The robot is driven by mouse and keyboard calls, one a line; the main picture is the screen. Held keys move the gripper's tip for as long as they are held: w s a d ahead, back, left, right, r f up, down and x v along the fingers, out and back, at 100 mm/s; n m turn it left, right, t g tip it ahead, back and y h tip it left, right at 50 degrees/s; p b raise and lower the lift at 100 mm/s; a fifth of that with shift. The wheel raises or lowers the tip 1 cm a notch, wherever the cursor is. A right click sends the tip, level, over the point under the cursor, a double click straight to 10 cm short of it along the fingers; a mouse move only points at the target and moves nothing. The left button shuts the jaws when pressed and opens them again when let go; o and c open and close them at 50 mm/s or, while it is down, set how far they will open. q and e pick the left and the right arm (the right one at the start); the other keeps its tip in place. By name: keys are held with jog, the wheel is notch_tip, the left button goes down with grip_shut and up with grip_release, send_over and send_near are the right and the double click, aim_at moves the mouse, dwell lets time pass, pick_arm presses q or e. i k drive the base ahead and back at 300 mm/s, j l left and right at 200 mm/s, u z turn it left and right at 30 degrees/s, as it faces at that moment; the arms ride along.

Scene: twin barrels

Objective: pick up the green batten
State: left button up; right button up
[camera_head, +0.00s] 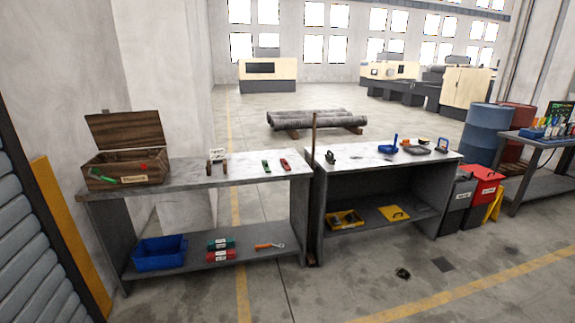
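A short green bar (266,166) lies on the right half of the left workbench's top. A red bar (285,164) of like size lies just to its right, apart from it. Another small green piece (103,175) shows at the front left of an open wooden box (120,168) on the same bench. The view is too coarse to tell for certain which green piece is the batten. Neither of my grippers is in view.
The left workbench (235,176) and right workbench (350,157) stand side by side, with a brown post (314,135) between them. A blue bin (160,250) sits on the left lower shelf. Blue (484,132) and red (515,121) barrels stand at right. The near floor is mostly clear.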

aim_at(267, 170)
jog(key=i+l+u, duration=0.25)
jog(key=i+l, duration=0.2)
jog(key=i+l+u, duration=0.3)
jog(key=l, duration=0.3)
jog(key=i+u, duration=0.15)
jog(key=i, duration=0.45)
jog(key=i+l+u, duration=0.1)
jog(key=i, duration=0.5)
jog(key=i+l, duration=0.05)
